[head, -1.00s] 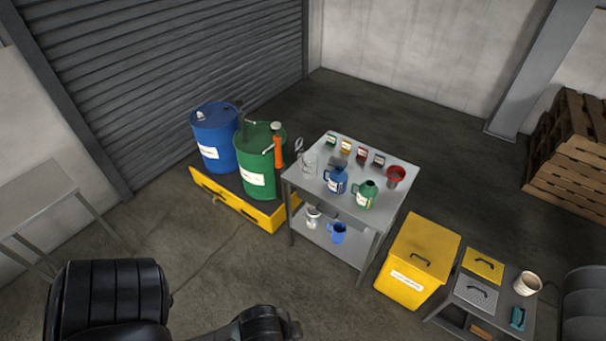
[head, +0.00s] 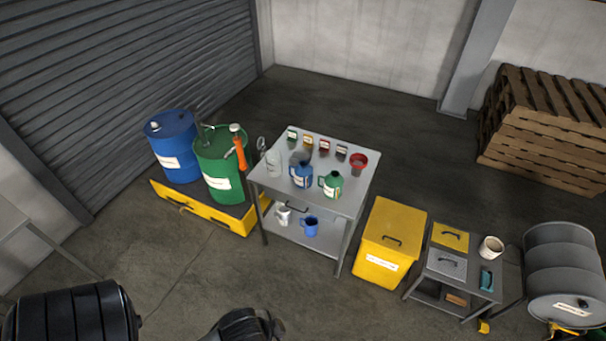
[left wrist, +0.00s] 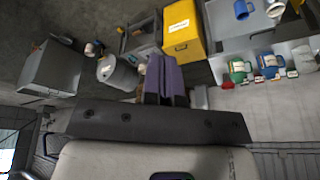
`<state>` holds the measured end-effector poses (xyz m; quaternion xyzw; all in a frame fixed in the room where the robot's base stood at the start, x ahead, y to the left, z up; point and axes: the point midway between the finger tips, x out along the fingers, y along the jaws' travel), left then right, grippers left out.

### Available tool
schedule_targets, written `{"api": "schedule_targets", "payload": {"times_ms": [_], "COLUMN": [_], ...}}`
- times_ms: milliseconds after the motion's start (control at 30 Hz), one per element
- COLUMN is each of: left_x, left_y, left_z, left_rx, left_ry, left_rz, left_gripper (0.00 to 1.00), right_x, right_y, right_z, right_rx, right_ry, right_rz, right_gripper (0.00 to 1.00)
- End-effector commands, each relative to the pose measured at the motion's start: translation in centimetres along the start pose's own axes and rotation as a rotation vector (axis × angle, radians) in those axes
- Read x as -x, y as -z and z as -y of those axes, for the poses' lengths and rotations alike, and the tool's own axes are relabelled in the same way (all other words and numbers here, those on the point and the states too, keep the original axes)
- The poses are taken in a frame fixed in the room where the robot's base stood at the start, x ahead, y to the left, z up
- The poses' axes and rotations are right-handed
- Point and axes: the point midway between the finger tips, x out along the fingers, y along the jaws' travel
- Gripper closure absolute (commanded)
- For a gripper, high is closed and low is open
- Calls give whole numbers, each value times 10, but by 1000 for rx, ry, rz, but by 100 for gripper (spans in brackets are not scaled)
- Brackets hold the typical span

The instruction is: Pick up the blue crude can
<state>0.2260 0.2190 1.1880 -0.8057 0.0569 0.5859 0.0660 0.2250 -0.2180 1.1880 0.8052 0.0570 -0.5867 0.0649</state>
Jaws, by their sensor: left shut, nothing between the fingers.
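The blue can (head: 301,172) stands upright on the top of the grey metal table (head: 335,205), left of a green can (head: 331,185). The left wrist view shows the scene upside down, with the blue can (left wrist: 266,63) near its right side beside the green can (left wrist: 239,68). My left gripper (left wrist: 165,78) is shut and empty, well apart from the cans. I cannot make out its fingers in the head view. My right gripper does not show.
Small tins and a red funnel (head: 358,163) are behind the cans. A blue jug (head: 311,227) and a white jug (head: 283,215) stand on the lower shelf. Blue (head: 175,146) and green (head: 219,165) drums stand left; a yellow bin (head: 390,243) right.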

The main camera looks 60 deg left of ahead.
Motion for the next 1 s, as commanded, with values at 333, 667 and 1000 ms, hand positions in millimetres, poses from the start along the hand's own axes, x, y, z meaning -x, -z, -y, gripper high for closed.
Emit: {"api": "schedule_targets", "payload": {"times_ms": [333,667,1000], "left_x": [0,0,0], "left_y": [0,0,0], "left_z": [-3,-4,-1], "left_rx": [10,12,2], "left_ry": [-8,-9,-2], "left_rz": [-1,-1,1], "left_gripper": [100,74,59], "right_x": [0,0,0], "right_y": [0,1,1], "right_z": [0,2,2], "right_rx": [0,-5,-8], "right_ry": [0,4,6], "right_rz": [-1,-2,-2], "right_gripper": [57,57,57]}}
